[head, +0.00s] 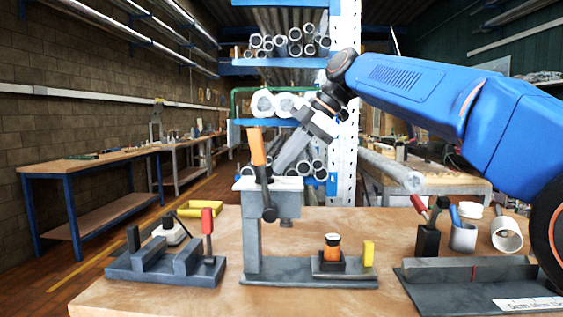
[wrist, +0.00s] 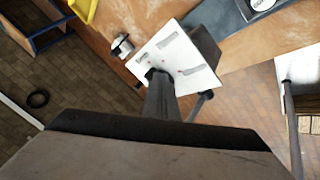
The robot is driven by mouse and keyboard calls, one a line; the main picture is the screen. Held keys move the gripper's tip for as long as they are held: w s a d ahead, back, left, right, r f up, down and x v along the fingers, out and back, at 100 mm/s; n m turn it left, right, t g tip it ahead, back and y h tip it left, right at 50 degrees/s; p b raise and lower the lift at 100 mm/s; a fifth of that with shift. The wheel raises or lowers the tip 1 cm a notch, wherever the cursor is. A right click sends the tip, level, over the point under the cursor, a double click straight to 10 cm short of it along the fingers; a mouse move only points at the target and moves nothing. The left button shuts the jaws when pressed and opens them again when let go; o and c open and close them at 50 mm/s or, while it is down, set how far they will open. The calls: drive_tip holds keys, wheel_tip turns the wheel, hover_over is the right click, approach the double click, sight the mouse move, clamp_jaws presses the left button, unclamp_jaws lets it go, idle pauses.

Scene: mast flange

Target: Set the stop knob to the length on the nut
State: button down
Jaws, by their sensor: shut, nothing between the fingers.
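A grey press (head: 252,225) stands mid-bench, with a pale slotted top plate (wrist: 200,78). It carries an orange-handled lever (head: 258,148) and a black ball (head: 270,214). A small silver knob (wrist: 122,46) sits beside the plate in the wrist view; I cannot tell whether it is the stop knob. An orange-and-black round piece (head: 332,247), perhaps the nut, sits in the press's base; no length is readable on it. My gripper (head: 284,166) is shut and empty, its tip just over or at the top plate; contact is unclear. The fingertips (wrist: 158,76) overlap the plate in the wrist view.
A grey clamp fixture with a red handle (head: 208,222) stands left, with a yellow tray (head: 202,209) behind. A grey rule fixture (head: 470,285) with a red mark and a white label lies right. Cups (head: 463,237) stand behind it. A yellow block (head: 369,253) is beside the round piece.

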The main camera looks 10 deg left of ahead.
drive_tip(key=shift+w+a, duration=0.5)
drive_tip(key=shift+w, duration=0.2)
drive_tip(key=shift+w+a+r, duration=0.1)
drive_tip(key=shift+w+a, duration=0.05)
drive_tip(key=shift+a, duration=0.05)
idle(0.4)
drive_tip(key=shift+d, duration=0.15)
